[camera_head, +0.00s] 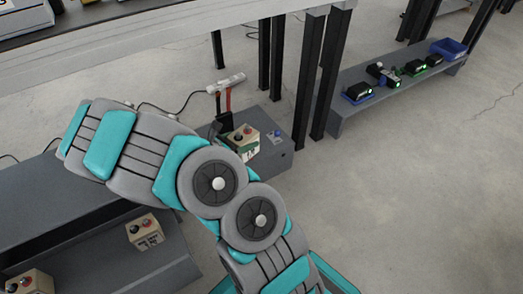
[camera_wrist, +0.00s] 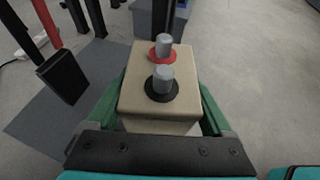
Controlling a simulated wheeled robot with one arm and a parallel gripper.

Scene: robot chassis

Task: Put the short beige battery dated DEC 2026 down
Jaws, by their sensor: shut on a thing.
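A beige battery (camera_head: 243,133) with one red-ringed and one black-ringed terminal is in my gripper, past the bend of my arm in the head view. In the wrist view the battery (camera_wrist: 186,84) sits upright between two green fingers of my gripper (camera_wrist: 158,108), which is shut on it. Its date is not readable here. A low grey box (camera_head: 277,153) on the floor is under or just behind the battery; I cannot tell whether they touch. A black connector on a red lead (camera_wrist: 62,77) hangs to the left of the battery.
Two more beige batteries, one (camera_head: 146,232) and another (camera_head: 28,281), stand on a dark grey rack (camera_head: 95,265) at lower left. A grey shelf (camera_head: 350,107) at right bears several black devices and a blue bin (camera_head: 448,48). Black table legs (camera_head: 308,75) stand behind the box. Floor at right is clear.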

